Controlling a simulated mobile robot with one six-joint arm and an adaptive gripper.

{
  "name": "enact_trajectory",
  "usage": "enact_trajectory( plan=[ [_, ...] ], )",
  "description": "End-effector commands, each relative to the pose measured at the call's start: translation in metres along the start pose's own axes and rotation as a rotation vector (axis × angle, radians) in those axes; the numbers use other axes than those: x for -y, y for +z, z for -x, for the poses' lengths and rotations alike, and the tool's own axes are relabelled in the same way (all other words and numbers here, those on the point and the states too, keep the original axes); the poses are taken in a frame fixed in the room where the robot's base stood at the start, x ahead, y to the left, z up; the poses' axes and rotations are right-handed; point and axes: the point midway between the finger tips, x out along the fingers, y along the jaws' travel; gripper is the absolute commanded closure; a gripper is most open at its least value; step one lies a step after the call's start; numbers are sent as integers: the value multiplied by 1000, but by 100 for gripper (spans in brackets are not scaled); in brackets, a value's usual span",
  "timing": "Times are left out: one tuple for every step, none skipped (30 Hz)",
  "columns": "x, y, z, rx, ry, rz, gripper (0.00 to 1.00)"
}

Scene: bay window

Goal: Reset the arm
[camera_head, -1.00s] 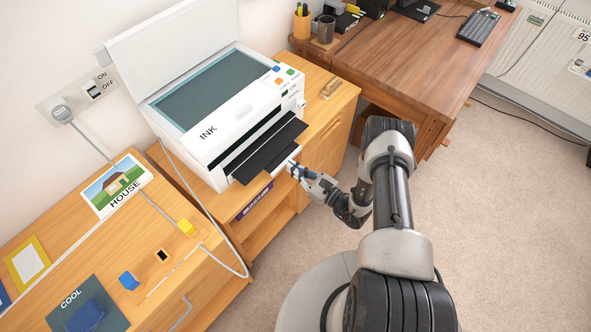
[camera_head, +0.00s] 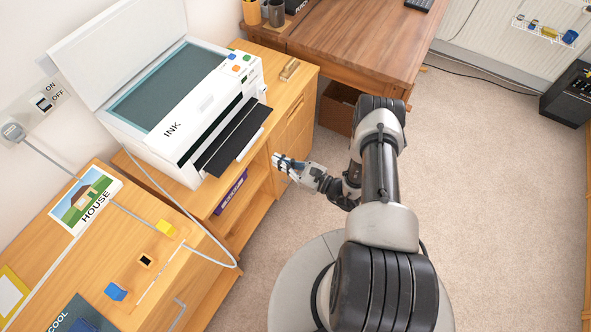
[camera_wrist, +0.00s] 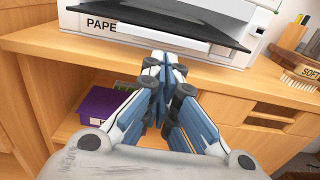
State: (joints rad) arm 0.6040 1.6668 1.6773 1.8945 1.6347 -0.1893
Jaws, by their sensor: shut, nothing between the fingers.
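My gripper (camera_head: 279,162) is shut and empty, in the air in front of the wooden cabinet and below the printer's output tray. It also shows in the wrist view (camera_wrist: 163,62), fingers together and pointing at the cabinet's top edge. My arm (camera_head: 380,180) is bent, rising from my base. The white printer (camera_head: 178,150) marked INK stands on the cabinet with its lid raised. Its black tray (camera_head: 236,140) sticks out; the wrist view shows a drawer front marked PAPE (camera_wrist: 100,26), the rest of the word hidden.
A brown desk (camera_head: 350,45) stands behind on the right. A purple box (camera_wrist: 103,115) lies on the open cabinet shelf. A brush (camera_wrist: 300,80) is near the cabinet's right end. A grey cable (camera_head: 215,245) hangs over the left unit's edge. The carpet (camera_head: 480,180) on the right is clear.

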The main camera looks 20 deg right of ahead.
Motion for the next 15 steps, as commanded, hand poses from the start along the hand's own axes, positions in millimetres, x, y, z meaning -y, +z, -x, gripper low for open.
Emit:
enact_trajectory(
  plan=[
    [1, 2, 13, -1, -6, -2, 100],
    [1, 2, 19, -1, -6, -1, 100],
    [1, 1, 26, -1, -6, -2, 100],
    [1, 1, 31, -1, -5, -2, 100],
    [0, 1, 36, 0, -5, -2, 100],
    [0, 1, 41, 0, -4, -2, 100],
    [0, 1, 45, 0, -4, -2, 100],
    [0, 0, 48, 0, -2, -1, 100],
    [0, 0, 51, 0, -3, -1, 100],
    [0, 0, 53, 0, -2, -1, 100],
    [0, 0, 54, 0, 0, -1, 100],
    [-1, 0, 55, 0, 1, 0, 100],
    [-1, 0, 56, -1, 1, 0, 100],
    [-1, 0, 56, -1, 1, 0, 100],
    [-1, 0, 56, -1, 1, 0, 100]
  ],
)
